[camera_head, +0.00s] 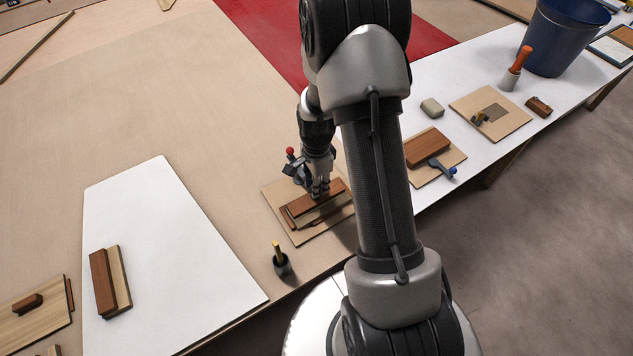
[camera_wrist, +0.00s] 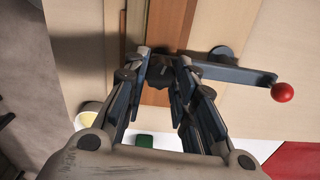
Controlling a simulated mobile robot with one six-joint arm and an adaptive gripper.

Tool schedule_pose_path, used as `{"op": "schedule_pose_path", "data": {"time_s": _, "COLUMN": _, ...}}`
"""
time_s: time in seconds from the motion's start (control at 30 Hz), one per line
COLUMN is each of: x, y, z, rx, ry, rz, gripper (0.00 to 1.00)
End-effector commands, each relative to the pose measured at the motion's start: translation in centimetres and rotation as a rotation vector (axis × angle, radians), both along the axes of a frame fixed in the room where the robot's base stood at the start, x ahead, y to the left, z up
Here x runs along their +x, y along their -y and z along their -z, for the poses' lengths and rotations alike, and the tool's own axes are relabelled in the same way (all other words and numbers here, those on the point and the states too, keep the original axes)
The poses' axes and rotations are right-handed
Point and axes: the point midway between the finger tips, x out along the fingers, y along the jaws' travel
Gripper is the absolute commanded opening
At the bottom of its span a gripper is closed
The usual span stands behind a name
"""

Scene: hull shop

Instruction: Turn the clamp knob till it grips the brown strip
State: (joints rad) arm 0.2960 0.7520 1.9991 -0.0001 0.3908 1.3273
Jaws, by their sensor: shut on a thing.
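The clamp stands on a pale base board (camera_head: 292,234); its grey arm (camera_wrist: 235,74) ends in a red ball (camera_wrist: 282,92), which also shows in the head view (camera_head: 290,151). My gripper (camera_wrist: 163,62) points down over the board and is shut on the dark clamp knob (camera_wrist: 166,70), mostly hidden between the fingers. The brown strip (camera_wrist: 168,22) runs beneath the fingertips, with a pale strip (camera_wrist: 212,25) beside it. In the head view my gripper (camera_head: 320,192) covers part of the strips. Whether the clamp touches the brown strip cannot be seen.
A dark cup with a yellow-handled tool (camera_head: 281,264) stands near the bench edge. A white panel (camera_head: 165,210) with two strips lies left. Right of my arm are a board with a brown block and blue clamp (camera_head: 437,166), and a blue bucket (camera_head: 560,38).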

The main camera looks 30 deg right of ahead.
Motion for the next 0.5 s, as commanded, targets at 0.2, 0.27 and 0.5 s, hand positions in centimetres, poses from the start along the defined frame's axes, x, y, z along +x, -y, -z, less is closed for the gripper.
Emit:
{"op": "schedule_pose_path", "data": {"time_s": 0.2, "x": -0.05, "y": -0.02, "z": 0.03, "rx": 0.0, "ry": -0.001, "rz": 0.029, "gripper": 0.01}}
{"op": "schedule_pose_path", "data": {"time_s": 0.27, "x": -0.04, "y": -0.02, "z": 0.03, "rx": 0.0, "ry": -0.001, "rz": 0.031, "gripper": 0.01}}
{"op": "schedule_pose_path", "data": {"time_s": 0.5, "x": -0.04, "y": -0.01, "z": 0.03, "rx": 0.0, "ry": -0.001, "rz": 0.031, "gripper": 0.01}}
